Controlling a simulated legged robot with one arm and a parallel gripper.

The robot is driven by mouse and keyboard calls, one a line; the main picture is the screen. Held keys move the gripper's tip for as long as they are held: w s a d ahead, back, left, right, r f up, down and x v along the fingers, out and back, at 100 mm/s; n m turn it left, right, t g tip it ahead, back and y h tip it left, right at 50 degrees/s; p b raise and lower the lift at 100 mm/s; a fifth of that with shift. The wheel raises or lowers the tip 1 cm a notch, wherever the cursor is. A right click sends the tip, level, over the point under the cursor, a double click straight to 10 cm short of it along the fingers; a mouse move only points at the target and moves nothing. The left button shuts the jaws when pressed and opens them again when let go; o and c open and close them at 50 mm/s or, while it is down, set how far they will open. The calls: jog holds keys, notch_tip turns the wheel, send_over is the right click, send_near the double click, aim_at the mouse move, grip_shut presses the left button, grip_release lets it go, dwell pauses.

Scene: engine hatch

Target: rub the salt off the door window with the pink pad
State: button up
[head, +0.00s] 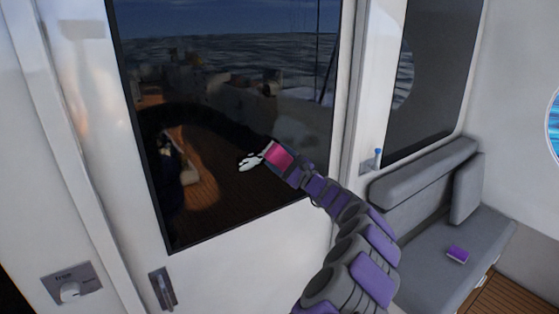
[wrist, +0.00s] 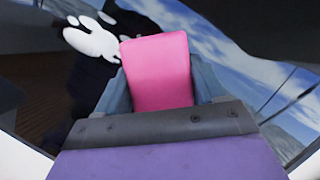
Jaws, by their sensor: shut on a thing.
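The door window (head: 230,60) is a dark, reflective pane in the white door in the head view. A white salt patch (head: 249,162) shows low on the pane, right of its middle. My gripper (head: 283,160) is shut on the pink pad (head: 277,155), which is at the glass just right of the salt. In the wrist view the pink pad (wrist: 157,70) sits between the fingers, and the white salt (wrist: 92,42) lies up and left of it, close to its edge. I cannot tell whether the pad touches the glass. The pad may hide some of the salt.

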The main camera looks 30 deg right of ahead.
jog(key=shift+a+b, duration=2.4)
jog(key=shift+a, duration=1.3)
jog(key=shift+s+a+f+b, duration=0.1)
jog(key=shift+a+b, duration=1.25)
jog(key=shift+a, duration=0.05)
jog(key=shift+s+a+b, duration=0.1)
jog(key=shift+a+b, duration=1.2)
jog(key=shift+a, duration=0.05)
jog(key=shift+s+a+b, duration=0.1)
jog(key=shift+a+b, duration=0.3)
jog(key=b, duration=0.5)
send_near(234, 163)
jog(key=shift+s+a+r, duration=0.15)
jog(key=shift+a+r, duration=0.6)
jog(key=shift+r, duration=0.15)
